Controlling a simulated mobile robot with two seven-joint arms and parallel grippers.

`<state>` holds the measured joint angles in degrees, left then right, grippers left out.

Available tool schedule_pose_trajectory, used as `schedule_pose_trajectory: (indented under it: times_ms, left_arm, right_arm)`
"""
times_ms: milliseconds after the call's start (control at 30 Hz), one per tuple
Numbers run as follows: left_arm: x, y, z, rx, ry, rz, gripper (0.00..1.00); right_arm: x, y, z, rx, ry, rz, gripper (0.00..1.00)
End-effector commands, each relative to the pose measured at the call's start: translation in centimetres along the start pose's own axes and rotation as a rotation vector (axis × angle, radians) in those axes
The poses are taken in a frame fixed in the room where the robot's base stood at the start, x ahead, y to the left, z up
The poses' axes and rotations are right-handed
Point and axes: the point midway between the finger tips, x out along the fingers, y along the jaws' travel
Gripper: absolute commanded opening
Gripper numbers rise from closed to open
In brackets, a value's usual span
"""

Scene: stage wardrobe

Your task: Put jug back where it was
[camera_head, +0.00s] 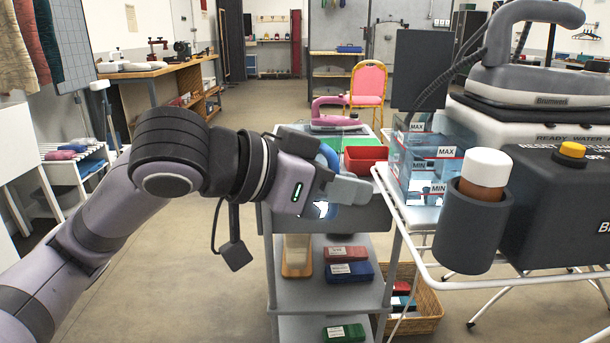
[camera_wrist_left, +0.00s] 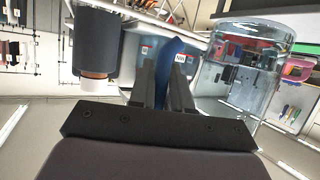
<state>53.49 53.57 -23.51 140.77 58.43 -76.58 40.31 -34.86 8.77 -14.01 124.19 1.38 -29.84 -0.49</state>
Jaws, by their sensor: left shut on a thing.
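The jug is clear with a blue handle; in the left wrist view its clear body (camera_wrist_left: 243,82) stands to the right of my fingers. My left gripper (camera_wrist_left: 165,85) is shut on the jug's blue handle (camera_wrist_left: 168,62). In the head view my left gripper (camera_head: 345,185) is in front of the trolley's top, and only blue parts of the jug (camera_head: 328,157) show around it. The gripper hides most of the jug there, and I cannot tell whether it touches the trolley. My right gripper is not in view.
A grey trolley (camera_head: 325,292) with a red bin (camera_head: 364,158) and boxes on its shelves stands ahead. At right, a white-framed board carries a clear blue tank marked MAX and MIN (camera_head: 417,187), a capped bottle in a dark holder (camera_head: 468,232), and a steam iron (camera_head: 530,60).

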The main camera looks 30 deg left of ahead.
Motion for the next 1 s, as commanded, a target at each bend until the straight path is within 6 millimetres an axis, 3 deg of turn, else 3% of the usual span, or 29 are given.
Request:
schedule_pose_trajectory:
  times_ms: [200, 600, 833, 1000]
  left_arm:
    - [2.5, -3.5, 3.8, -0.056, -0.001, -0.129, 0.0]
    - [4.5, -8.1, 11.1, -0.133, 0.008, -0.319, 0.0]
    - [4.8, -9.4, 15.6, -0.168, 0.012, -0.398, 0.0]
    - [5.1, -9.1, 19.1, -0.194, 0.014, -0.445, 0.0]
  right_arm:
    - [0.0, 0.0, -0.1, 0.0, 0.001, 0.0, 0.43]
    - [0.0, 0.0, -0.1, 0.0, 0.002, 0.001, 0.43]
    - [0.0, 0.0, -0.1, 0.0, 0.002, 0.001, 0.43]
    - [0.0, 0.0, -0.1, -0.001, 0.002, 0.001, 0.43]
